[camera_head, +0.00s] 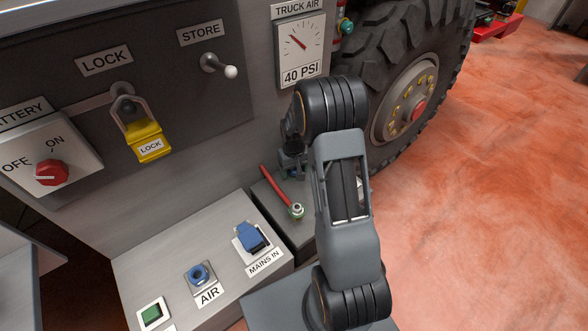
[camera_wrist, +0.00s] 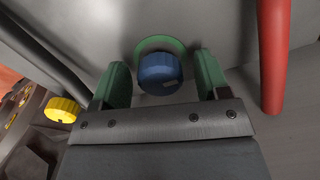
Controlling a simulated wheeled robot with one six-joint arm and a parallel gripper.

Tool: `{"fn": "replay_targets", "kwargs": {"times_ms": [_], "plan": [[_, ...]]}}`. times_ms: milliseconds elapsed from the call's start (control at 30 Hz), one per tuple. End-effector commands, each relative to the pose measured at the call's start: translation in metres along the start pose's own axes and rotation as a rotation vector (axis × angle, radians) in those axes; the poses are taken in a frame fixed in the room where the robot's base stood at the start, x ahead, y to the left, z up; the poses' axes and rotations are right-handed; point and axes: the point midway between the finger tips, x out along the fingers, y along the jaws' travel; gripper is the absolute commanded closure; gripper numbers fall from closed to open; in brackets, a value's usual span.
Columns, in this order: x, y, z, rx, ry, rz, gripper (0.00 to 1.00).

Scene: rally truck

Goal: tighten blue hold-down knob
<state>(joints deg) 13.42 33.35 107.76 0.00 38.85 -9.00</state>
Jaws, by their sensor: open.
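The blue knob (camera_wrist: 160,73) shows in the wrist view, round with a pale mark on its face, in front of a green ring on a grey surface. My gripper (camera_wrist: 163,76) is open, with one green fingertip on each side of the knob. A narrow gap shows on the left and a somewhat wider one on the right, so the fingers look apart from it. In the head view my arm hides most of the gripper, and the knob cannot be clearly made out there.
In the head view, a large wheel (camera_head: 408,100) stands right of the panel, with the air gauge (camera_head: 302,48) above my arm.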

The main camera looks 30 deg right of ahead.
Motion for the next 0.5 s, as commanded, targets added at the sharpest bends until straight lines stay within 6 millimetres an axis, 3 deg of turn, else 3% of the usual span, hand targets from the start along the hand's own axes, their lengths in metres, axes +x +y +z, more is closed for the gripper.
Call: {"fn": "replay_targets", "kwargs": {"times_ms": [267,500], "plan": [[-0.005,0.0,0.0,0.0,0.001,0.0,0.31],[-0.044,0.0,-0.001,0.0,0.004,0.001,0.31]]}}
